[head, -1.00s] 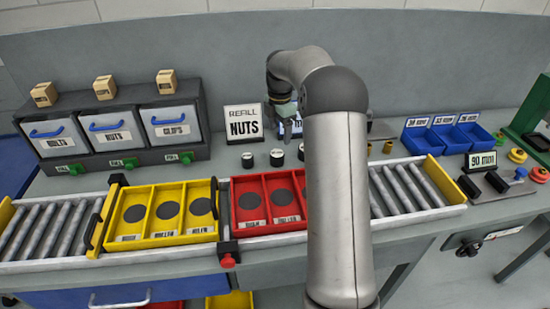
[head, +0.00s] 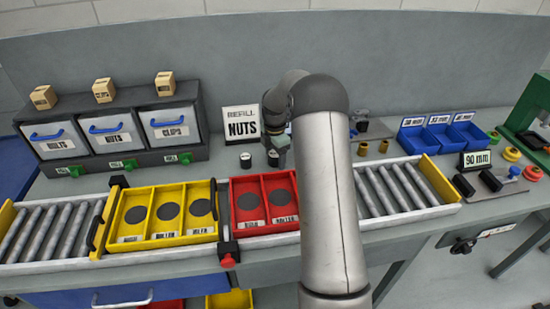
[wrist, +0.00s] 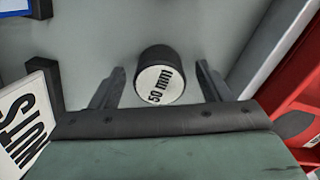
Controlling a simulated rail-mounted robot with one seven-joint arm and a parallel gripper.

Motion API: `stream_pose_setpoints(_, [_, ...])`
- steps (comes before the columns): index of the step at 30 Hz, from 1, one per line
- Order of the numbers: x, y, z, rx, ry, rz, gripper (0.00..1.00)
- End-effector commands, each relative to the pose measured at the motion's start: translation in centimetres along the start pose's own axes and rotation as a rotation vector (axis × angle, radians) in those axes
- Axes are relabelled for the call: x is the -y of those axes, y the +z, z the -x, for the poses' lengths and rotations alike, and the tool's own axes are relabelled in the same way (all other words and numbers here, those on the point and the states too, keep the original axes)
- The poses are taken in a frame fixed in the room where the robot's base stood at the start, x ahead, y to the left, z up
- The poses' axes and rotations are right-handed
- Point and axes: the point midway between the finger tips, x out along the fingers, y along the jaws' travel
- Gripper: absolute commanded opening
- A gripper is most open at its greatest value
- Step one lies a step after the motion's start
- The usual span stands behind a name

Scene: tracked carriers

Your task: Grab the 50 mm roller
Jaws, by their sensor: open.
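The 50 mm roller (wrist: 168,60) shows in the wrist view as a short black cylinder with a white labelled end. It appears between the fingers of my gripper (wrist: 160,88), with a gap on both sides. My gripper is open and empty; its height over the roller is hard to judge. In the head view my gripper (head: 277,145) is low over the bench, right of the NUTS sign. Two black rollers with white ends show there, one left of it (head: 246,160) and one close below it (head: 273,159). Their labels are too small to read, and my arm hides the bench behind it.
The NUTS sign (head: 241,123) stands close behind. A red tray (head: 234,210) and a yellow tray (head: 114,217) sit on the conveyor in front. Blue bins (head: 412,142) and a 90 mm sign (head: 476,160) stand to the right.

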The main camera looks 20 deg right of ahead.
Motion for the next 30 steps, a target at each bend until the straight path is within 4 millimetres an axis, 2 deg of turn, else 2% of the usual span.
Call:
stream_pose_setpoints(2, [0.0,0.0,0.0,0.0,0.0,0.0,0.68])
stream_pose_setpoints(6, [0.0,0.0,0.0,0.0,0.0,0.0,0.29])
stream_pose_setpoints(8, [0.0,0.0,0.0,0.0,0.0,0.0,0.16])
stream_pose_setpoints(20, [-0.1,0.0,0.7,0.001,0.003,0.0,0.16])
stream_pose_setpoints(26, [-0.1,0.1,3.3,0.002,0.005,-0.001,0.16])
stream_pose_setpoints(30, [2.6,0.3,6.2,0.003,0.005,-0.003,0.16])
